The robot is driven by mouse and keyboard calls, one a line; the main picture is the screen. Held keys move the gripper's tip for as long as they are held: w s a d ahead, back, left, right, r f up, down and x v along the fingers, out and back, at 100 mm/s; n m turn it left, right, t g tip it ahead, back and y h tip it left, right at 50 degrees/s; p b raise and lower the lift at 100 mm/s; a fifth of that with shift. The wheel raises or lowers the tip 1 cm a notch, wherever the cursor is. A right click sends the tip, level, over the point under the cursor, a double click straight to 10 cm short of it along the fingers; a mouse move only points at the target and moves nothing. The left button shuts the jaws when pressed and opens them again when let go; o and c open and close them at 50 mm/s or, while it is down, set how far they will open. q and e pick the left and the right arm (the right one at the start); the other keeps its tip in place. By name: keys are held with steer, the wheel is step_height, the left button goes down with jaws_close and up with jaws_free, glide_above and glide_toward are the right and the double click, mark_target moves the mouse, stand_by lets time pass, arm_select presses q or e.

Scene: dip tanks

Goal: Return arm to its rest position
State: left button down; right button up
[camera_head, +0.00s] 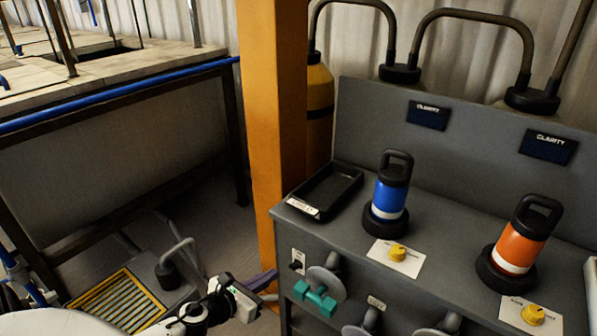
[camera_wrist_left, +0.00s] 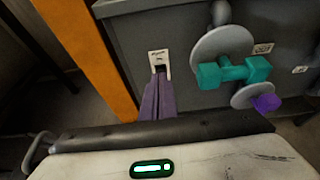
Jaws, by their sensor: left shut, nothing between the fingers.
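My left arm comes in from the bottom left of the head view. Its gripper (camera_head: 268,281) has purple fingers that are shut and empty, low beside the left front edge of the grey cabinet (camera_head: 325,255). In the left wrist view the purple fingers (camera_wrist_left: 158,82) point toward a small white plate (camera_wrist_left: 158,61) with a dark part on the cabinet front. They overlap its lower edge in the picture; I cannot tell whether they touch it. My right gripper is not in view.
Teal (camera_head: 316,297) and purple (camera_wrist_left: 266,102) handles stick out from the cabinet front. A blue bottle (camera_head: 391,190), an orange bottle (camera_head: 520,245) and a black tray (camera_head: 324,190) stand on top. An orange post (camera_head: 272,120) rises beside the cabinet. A yellow grate (camera_head: 118,303) lies at lower left.

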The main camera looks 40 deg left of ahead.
arm_select(q)
steer(key=s+d+f+n+g+h, duration=0.1)
steer(key=s+d+f+n, duration=0.1)
steer(key=s+d+n, duration=0.3)
steer(key=s+d+f+n+g+h, duration=0.1)
steer(key=s+d+f+n+g, duration=0.1)
steer(key=s+d+n, duration=0.4)
steer(key=s+d+f+n+g, duration=0.2)
steer(key=s+d+n, duration=0.4)
steer(key=d+n, duration=0.7)
steer(key=n, duration=0.9)
steer(key=shift+d+f+n+h, duration=0.2)
steer(key=shift+f+n+h, duration=0.1)
steer(key=shift+f+h, duration=0.1)
